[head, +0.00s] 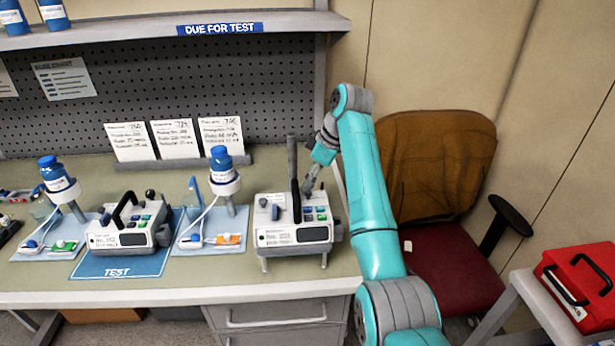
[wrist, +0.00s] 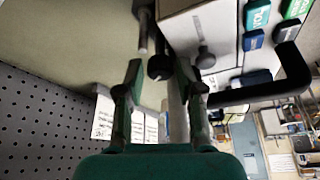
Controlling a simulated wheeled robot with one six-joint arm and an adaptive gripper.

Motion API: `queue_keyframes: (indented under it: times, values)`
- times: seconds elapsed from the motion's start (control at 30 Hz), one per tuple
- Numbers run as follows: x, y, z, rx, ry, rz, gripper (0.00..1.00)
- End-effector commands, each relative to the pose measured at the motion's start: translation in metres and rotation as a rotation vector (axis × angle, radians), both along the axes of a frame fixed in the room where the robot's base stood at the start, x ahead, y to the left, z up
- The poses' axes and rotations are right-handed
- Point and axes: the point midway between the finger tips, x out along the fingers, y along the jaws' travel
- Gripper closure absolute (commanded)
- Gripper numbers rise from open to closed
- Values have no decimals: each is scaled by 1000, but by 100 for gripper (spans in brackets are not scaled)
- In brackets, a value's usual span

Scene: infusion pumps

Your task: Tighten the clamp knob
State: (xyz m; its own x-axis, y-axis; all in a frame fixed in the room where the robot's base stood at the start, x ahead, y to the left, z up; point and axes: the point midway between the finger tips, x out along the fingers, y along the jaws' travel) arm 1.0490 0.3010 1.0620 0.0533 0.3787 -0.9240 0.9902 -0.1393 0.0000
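The white infusion pump (head: 290,237) on the right of the bench has a dark upright bar (head: 292,165) rising at it. My gripper (head: 312,180) is just behind and above this pump, at its right side. In the wrist view the pump's white body (wrist: 205,22) fills the upper right. A dark round knob (wrist: 160,67), apparently the clamp knob, shows between the fingertips of my gripper (wrist: 160,72). The fingers are apart, with a gap beside the knob on the left; the right finger is very close to it. I cannot tell whether they touch.
Another pump (head: 130,236) stands on the blue TEST mat (head: 120,267). A bottle on a stand (head: 222,165) is left of the right pump. The shelf (head: 150,32) overhangs the bench. A chair (head: 440,250) and a red case (head: 580,285) are at right.

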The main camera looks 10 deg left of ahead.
Motion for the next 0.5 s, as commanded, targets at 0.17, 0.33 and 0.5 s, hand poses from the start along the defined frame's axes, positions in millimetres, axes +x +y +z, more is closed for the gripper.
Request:
queue_keyframes:
  times: [0.17, 0.33, 0.5]
  values:
    - [0, 0, 0, 0, 0, 0, 63]
    - [0, 0, 0, 0, 0, 0, 100]
    - [0, 0, 0, 0, 0, -10, 100]
